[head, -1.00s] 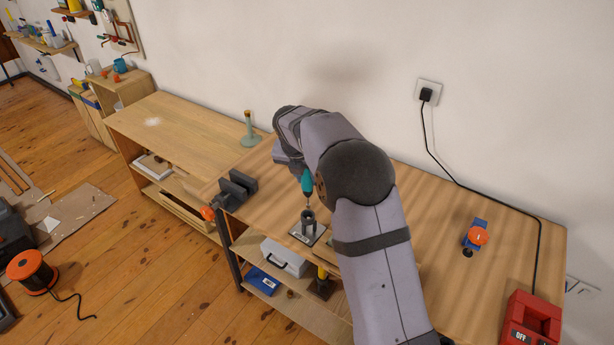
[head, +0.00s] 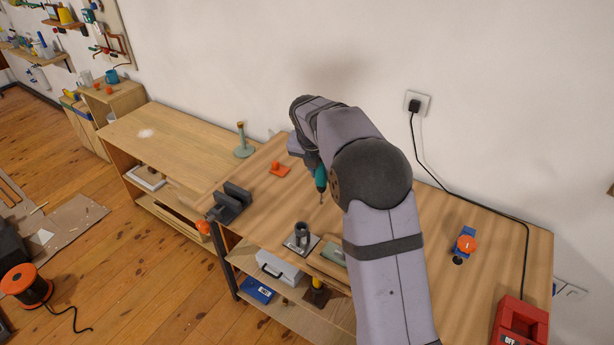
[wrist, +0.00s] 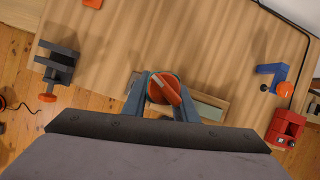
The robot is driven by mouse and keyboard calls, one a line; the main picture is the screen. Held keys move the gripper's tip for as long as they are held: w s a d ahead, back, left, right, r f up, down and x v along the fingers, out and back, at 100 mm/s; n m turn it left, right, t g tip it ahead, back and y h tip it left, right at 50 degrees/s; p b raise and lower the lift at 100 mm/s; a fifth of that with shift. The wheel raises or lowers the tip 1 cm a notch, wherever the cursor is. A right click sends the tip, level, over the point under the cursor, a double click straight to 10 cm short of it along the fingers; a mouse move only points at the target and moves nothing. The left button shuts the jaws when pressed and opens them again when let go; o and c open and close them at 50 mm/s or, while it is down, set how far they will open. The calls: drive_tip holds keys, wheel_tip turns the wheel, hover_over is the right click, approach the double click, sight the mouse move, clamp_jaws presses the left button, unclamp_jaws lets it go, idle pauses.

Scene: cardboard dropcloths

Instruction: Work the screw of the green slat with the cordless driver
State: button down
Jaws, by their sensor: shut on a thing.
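My gripper (wrist: 161,98) is shut on the cordless driver (head: 321,178), a teal tool with a thin bit pointing down. In the wrist view, the driver's orange end (wrist: 163,87) shows between the two fingers. In the head view, my arm hides most of the gripper. The bit hangs above the bench, to the right of and behind the grey holder (head: 302,234). A green slat (head: 336,252) lies near the bench's front edge, right of the holder and partly behind my arm. It also shows in the wrist view (wrist: 208,110). I cannot make out its screw.
A dark vise (head: 231,203) sits at the bench's left edge. A blue clamp-like thing (head: 466,243) and a red box (head: 520,322) stand to the right. The middle right of the bench is clear.

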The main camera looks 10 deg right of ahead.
drive_tip(key=s+d+f+m+p, duration=0.1)
drive_tip(key=s+d+f+m, duration=0.1)
drive_tip(key=s, duration=0.3)
drive_tip(key=s+d+f+m+g+h, duration=0.1)
drive_tip(key=s+d+f+m, duration=0.1)
drive_tip(key=s, duration=0.3)
drive_tip(key=shift+s+d+m+p, duration=0.25)
drive_tip(key=shift+d+m+p, duration=0.1)
drive_tip(key=shift+d, duration=0.35)
drive_tip(key=shift+s+p, duration=0.1)
drive_tip(key=shift+p, duration=0.3)
